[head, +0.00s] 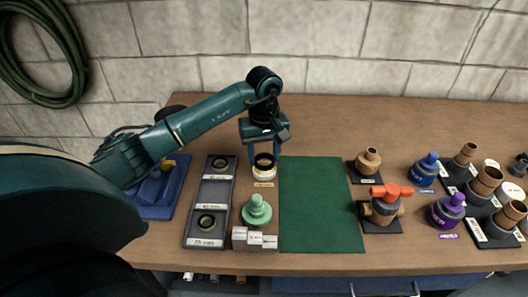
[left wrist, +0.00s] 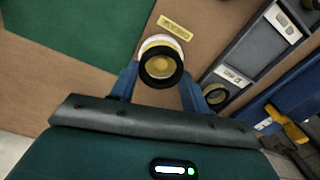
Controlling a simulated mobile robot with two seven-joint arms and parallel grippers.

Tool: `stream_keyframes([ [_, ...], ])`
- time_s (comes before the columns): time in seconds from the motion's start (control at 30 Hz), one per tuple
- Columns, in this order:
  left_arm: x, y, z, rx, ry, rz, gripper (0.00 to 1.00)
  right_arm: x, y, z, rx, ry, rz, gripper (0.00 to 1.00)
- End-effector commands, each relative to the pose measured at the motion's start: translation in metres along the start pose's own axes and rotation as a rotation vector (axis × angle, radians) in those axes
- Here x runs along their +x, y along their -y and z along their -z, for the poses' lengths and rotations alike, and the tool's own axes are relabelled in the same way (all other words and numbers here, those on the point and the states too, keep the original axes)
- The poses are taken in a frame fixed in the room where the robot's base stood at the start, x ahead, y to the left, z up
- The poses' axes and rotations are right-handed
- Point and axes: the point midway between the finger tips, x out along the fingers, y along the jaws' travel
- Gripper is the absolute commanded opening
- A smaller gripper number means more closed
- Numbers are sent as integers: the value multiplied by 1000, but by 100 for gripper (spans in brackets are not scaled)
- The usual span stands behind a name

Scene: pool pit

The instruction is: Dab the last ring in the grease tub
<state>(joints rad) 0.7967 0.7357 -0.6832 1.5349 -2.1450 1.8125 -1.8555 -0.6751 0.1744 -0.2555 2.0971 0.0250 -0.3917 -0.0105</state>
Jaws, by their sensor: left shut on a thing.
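My left gripper (head: 265,146) points down over the grease tub (head: 264,173), a small white round tub with a yellow label in front of it. The gripper is shut on a black ring (left wrist: 161,66), which sits between the blue fingertips in the left wrist view. The ring is at the tub's mouth, with yellow grease visible through its hole and the tub's pale rim (left wrist: 162,41) behind it. I cannot tell whether the ring touches the grease. My right gripper is not in view.
A grey tray (head: 190,205) left of the tub holds two dark rings (head: 220,164) (head: 206,221) in separate compartments. A green fitting (head: 257,212) and white blocks (head: 254,239) stand in front. The green mat (head: 320,205) is bare. An orange-handled valve (head: 385,205) and several fittings crowd the right.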

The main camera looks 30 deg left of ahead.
Motion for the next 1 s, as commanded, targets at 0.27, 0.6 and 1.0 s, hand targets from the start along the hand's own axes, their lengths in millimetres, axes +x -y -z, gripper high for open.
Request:
stream_keyframes([
  [0.27,0,0,0,0,0,0,28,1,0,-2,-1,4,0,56],
  [0.6,4,0,0,-1,0,0,28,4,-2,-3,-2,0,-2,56],
  [1.0,8,0,0,-1,-1,0,28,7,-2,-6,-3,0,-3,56],
])
